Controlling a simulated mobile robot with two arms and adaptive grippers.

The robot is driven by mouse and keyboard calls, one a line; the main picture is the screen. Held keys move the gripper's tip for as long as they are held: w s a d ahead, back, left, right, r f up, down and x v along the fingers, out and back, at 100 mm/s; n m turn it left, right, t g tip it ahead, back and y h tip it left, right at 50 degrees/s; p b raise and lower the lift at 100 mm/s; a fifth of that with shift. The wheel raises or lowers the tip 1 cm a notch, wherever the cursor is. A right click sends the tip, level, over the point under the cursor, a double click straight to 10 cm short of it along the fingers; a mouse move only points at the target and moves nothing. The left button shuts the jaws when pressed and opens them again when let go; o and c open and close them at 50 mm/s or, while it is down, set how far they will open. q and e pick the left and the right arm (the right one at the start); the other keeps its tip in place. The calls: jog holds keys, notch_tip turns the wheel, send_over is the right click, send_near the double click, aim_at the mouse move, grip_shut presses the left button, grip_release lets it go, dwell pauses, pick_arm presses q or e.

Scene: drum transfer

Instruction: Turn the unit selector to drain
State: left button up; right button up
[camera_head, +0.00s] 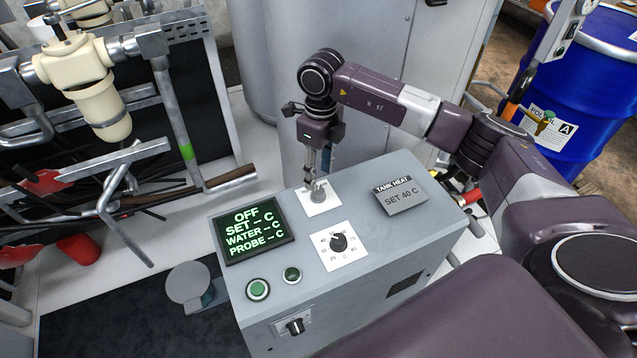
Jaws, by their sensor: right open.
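A grey control unit (375,255) stands in the middle of the view, with a sloped top panel. A grey knob (318,196) sits on a white plate at the back of that panel; its markings are too small or covered to read. My right gripper (314,181) points down at this knob from above, open, with its fingertips close around or just over it; I cannot tell whether they touch. A dark dial (339,242) with a numbered scale is nearer. Another dark knob (296,326) is on the front face; its label is unreadable. My left gripper is out of view.
The screen (252,231) reads OFF, with dashes for SET, WATER and PROBE. Two green buttons sit below it. A TANK HEAT card (400,196) reads SET 40 C. A blue drum (575,85) stands at right. Pipes and a cream filter housing (97,100) fill the left.

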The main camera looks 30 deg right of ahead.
aim_at(320, 189)
notch_tip(320, 189, up, 6)
jog(key=shift+r, duration=0.2)
jog(key=shift+d, duration=0.15)
dwell(0.4)
